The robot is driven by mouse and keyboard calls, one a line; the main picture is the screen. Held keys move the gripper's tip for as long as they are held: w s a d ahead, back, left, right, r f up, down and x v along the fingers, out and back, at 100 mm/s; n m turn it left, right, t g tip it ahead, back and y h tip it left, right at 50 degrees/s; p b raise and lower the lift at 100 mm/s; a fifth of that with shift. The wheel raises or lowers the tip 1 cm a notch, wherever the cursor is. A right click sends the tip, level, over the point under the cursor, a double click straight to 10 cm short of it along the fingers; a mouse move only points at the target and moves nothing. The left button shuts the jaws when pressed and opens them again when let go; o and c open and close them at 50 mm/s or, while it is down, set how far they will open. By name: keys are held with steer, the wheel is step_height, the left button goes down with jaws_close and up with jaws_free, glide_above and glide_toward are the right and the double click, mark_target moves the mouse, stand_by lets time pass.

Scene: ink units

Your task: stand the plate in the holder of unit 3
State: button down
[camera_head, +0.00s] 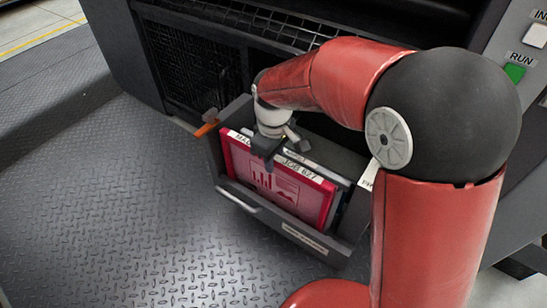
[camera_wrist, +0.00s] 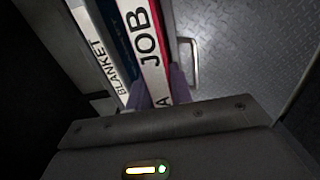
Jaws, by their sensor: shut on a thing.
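A red-framed plate (camera_head: 275,190) with a pink printed face stands upright in an open dark bin (camera_head: 230,198) on the front of the machine. A white strip reading "JOB" and a number runs along its top edge. My gripper (camera_head: 268,158) comes down from above and is shut on that top edge, left of the strip's middle. In the wrist view the same plate's strip (camera_wrist: 152,50) runs between the fingers. I cannot tell from these views which unit's holder is shown or whether the plate's lower edge rests on the bin floor.
Behind the plate are other upright sheets, one strip reading "BLANKET" (camera_wrist: 110,68). A handle (camera_head: 238,200) is on the bin's front. A green RUN button (camera_head: 514,73) is at upper right. Treadplate floor (camera_head: 120,200) is clear at left. My arm hides part of the right side.

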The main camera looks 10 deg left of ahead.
steer(key=shift+f, duration=0.25)
steer(key=c, duration=1.2)
jaws_free()
steer(key=shift+o, duration=0.2)
steer(key=shift+r+p, duration=0.85)
steer(key=shift+r, duration=3)
step_height(320, 180, up, 5)
steer(key=p, duration=0.4)
